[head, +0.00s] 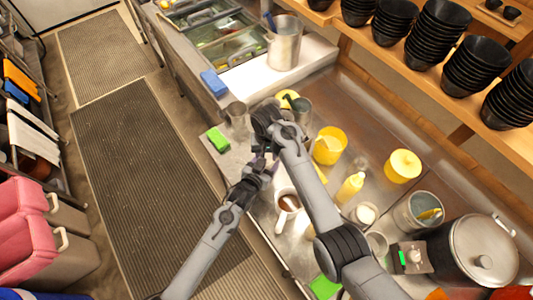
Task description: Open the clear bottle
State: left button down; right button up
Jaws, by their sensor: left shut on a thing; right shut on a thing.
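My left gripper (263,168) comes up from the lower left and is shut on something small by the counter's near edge. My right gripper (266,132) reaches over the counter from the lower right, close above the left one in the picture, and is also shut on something. The two grippers nearly meet, and their dark fingers and wrists hide most of what they hold. I cannot clearly make out the clear bottle or its cap in this view.
A white mug (288,200) with brown contents stands close right of the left gripper. The matted floor (135,180) on the left is clear.

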jog(key=shift+n, duration=0.6)
jog(key=o, duration=1.2)
jog(key=shift+c, duration=0.2)
jog(key=shift+r, duration=2.25)
pick_arm(q)
jog(key=shift+c, duration=0.6)
grip_release()
